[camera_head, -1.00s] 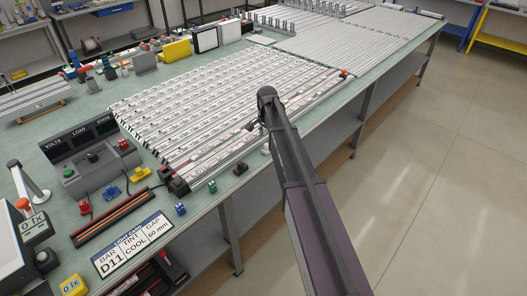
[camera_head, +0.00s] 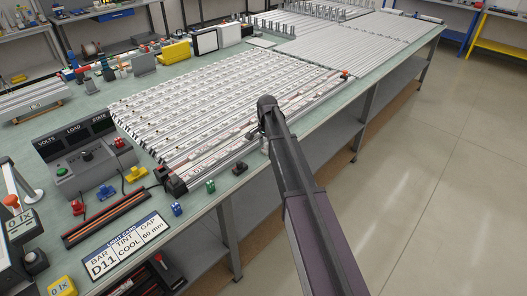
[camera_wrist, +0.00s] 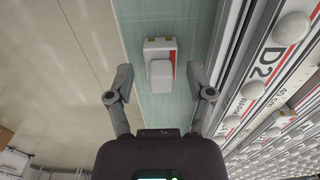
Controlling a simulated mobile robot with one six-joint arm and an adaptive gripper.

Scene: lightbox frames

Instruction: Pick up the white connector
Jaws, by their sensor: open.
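The white connector (camera_wrist: 160,65) lies on the green bench top, near its edge, in the wrist view. It is a pale block with a red strip along its right side and small yellowish marks at its far end. My gripper (camera_wrist: 163,92) is open, with one finger to the left and one to the right of the connector's near end. The fingers look apart from it; I cannot tell the height gap. In the head view my gripper (camera_head: 260,135) is small and partly hidden by my arm, at the bench's front edge.
Rows of light bars (camera_head: 215,110) lie close to the right of the connector in the wrist view. Blue (camera_head: 177,208), green (camera_head: 210,187) and dark (camera_head: 239,168) connectors stand along the front edge. A light card (camera_head: 125,245) reads D11. Open floor lies beyond the edge.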

